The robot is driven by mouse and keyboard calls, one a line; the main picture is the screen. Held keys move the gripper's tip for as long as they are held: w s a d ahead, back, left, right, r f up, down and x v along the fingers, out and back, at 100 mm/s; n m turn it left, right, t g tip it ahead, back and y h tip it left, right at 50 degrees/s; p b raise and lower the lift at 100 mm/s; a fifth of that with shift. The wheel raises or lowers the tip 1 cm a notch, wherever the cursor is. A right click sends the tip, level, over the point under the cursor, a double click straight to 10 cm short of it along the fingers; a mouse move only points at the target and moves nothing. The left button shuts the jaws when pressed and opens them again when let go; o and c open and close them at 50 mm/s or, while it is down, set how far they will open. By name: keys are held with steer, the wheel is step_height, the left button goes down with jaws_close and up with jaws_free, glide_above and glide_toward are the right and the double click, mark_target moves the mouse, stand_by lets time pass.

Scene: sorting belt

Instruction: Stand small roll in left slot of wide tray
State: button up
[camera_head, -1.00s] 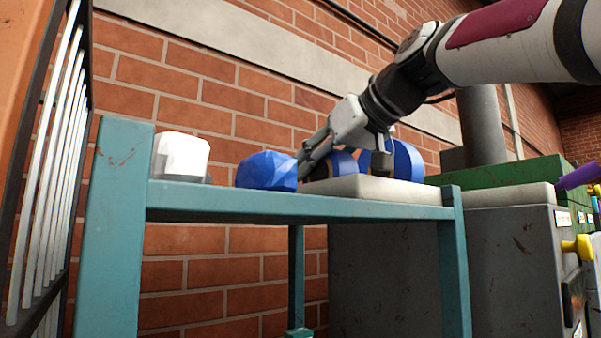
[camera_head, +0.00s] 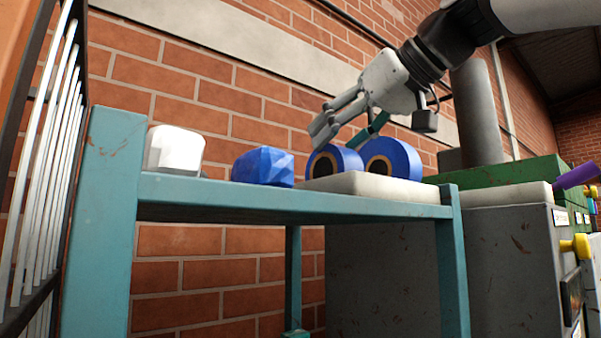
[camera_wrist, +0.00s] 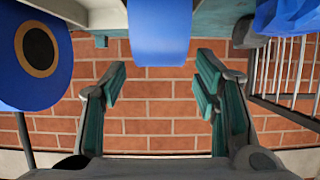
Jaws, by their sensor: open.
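The small blue roll (camera_head: 347,160) stands on its rim at the left part of the pale wide tray (camera_head: 385,187), its dark core facing me. The larger blue roll (camera_head: 404,160) stands on its rim just to its right. The tray's slots are hidden from this low angle. My gripper (camera_head: 343,128) is open and empty, just above the small roll. In the wrist view the small roll (camera_wrist: 158,35) shows centred beyond my spread fingers (camera_wrist: 160,90), apart from them. The larger roll (camera_wrist: 40,85) is at the left there.
The tray lies on a teal shelf (camera_head: 290,203). A faceted blue object (camera_head: 263,169) and a white block (camera_head: 174,150) stand left of the tray. A brick wall (camera_head: 240,100) is behind. A grey machine (camera_head: 500,260) is at the right and a barred rack (camera_head: 45,170) at the left.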

steer(key=shift+v, duration=2.35)
